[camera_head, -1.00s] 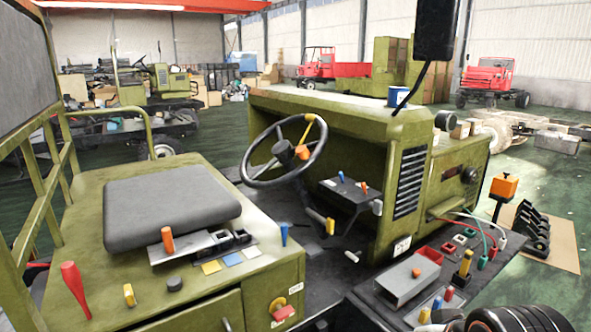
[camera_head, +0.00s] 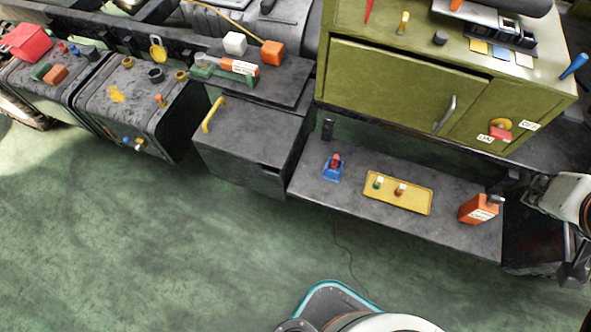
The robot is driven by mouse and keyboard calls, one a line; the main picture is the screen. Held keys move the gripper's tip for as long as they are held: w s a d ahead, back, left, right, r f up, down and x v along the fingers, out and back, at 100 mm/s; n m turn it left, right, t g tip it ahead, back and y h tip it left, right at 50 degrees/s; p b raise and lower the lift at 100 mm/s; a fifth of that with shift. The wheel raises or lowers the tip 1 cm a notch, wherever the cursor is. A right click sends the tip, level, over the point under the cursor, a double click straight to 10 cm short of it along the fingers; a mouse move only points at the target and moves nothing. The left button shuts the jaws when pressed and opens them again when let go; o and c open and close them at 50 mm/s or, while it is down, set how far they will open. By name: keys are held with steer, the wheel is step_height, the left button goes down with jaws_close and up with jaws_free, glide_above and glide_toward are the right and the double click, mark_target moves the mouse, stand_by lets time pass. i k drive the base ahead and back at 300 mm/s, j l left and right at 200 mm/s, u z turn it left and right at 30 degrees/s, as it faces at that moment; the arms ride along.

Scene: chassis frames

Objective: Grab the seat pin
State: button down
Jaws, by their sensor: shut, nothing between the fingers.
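Several pins stand on top of the olive seat box (camera_head: 400,75) at the upper right: a red pin (camera_head: 368,11), a yellow pin (camera_head: 403,23) and a blue pin (camera_head: 573,66). An orange pin (camera_head: 456,5) is cut by the top edge near the grey seat. I cannot tell for sure which is the seat pin. My gripper (camera_head: 574,274) hangs at the right edge, partly cut off, shut and empty. It is apart from the pins, lower in the picture and beside the dark step.
A low grey step (camera_head: 335,200) holds a yellow tray (camera_head: 425,200) with small items, a blue item with a red top (camera_head: 333,167) and an orange can (camera_head: 479,209). Dark boxes (camera_head: 140,105) stand at the left. The green floor (camera_head: 150,250) in front is clear.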

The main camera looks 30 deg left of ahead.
mark_target(334, 164)
steer(key=i+j+u, duration=0.1)
steer(key=j+u, duration=0.25)
steer(key=u, duration=0.15)
steer(key=i+j+u, duration=0.15)
steer(key=j+u, duration=0.15)
steer(key=u, duration=0.15)
steer(key=k+j+z, duration=0.15)
steer(key=k+j, duration=0.15)
steer(key=k+j+z, duration=0.15)
steer(key=k, duration=0.3)
steer(key=k+j+z, duration=0.15)
steer(key=k+j, duration=0.15)
steer(key=k, duration=0.1)
